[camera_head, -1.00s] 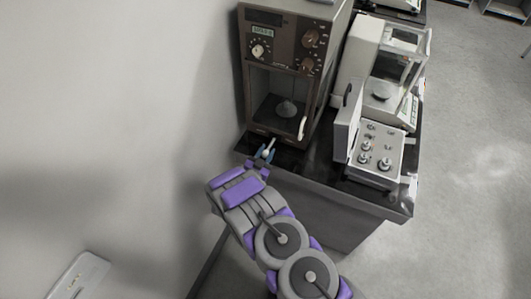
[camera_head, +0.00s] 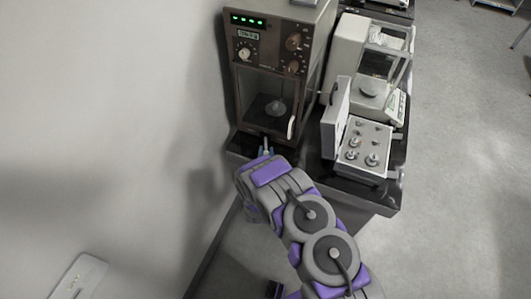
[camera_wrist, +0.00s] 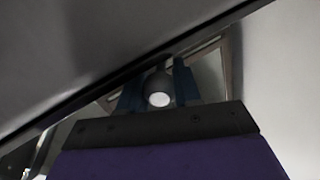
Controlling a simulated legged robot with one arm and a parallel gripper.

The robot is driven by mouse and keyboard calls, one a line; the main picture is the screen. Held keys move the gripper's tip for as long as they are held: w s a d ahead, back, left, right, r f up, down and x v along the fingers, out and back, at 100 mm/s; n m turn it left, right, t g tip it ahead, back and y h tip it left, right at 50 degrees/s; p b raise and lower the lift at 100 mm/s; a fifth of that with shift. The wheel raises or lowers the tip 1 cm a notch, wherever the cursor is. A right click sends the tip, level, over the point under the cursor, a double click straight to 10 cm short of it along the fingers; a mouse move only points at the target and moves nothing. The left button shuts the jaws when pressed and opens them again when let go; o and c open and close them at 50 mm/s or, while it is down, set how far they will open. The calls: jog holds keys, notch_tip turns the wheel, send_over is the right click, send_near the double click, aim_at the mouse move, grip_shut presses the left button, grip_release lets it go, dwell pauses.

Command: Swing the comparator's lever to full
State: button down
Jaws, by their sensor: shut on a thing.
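The comparator (camera_head: 267,68) is the tall brown cabinet with dials, a small display and a glass-fronted chamber at the back. Its row of green lights (camera_head: 248,20) is lit at the top left. My gripper (camera_head: 266,152) is at the cabinet's lower front edge, with its arm reaching up from below. In the wrist view, the lever's round dark knob with a pale end (camera_wrist: 158,92) sits between the two blue fingers, which are shut on it. The lever's shaft is mostly hidden by the gripper, so I cannot read its exact angle.
An open case of metal weights (camera_head: 362,145) stands on the dark table (camera_head: 316,172) at the right. A white balance with a glass draft shield (camera_head: 384,65) is behind it. A plain wall is on the left. Open floor lies to the right.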

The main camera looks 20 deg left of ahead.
jog(key=shift+a+r, duration=0.15)
jog(key=c, duration=0.8)
grip_release()
jog(key=shift+a, duration=0.1)
jog(key=p+v, duration=0.1)
jog(key=v, duration=0.4)
jog(key=p+v, duration=0.1)
jog(key=v, duration=0.5)
jog(key=p+v, duration=0.1)
jog(key=v, duration=0.5)
jog(key=shift+s+f, duration=0.15)
jog(key=shift+f, duration=0.1)
jog(key=shift+c, duration=0.2)
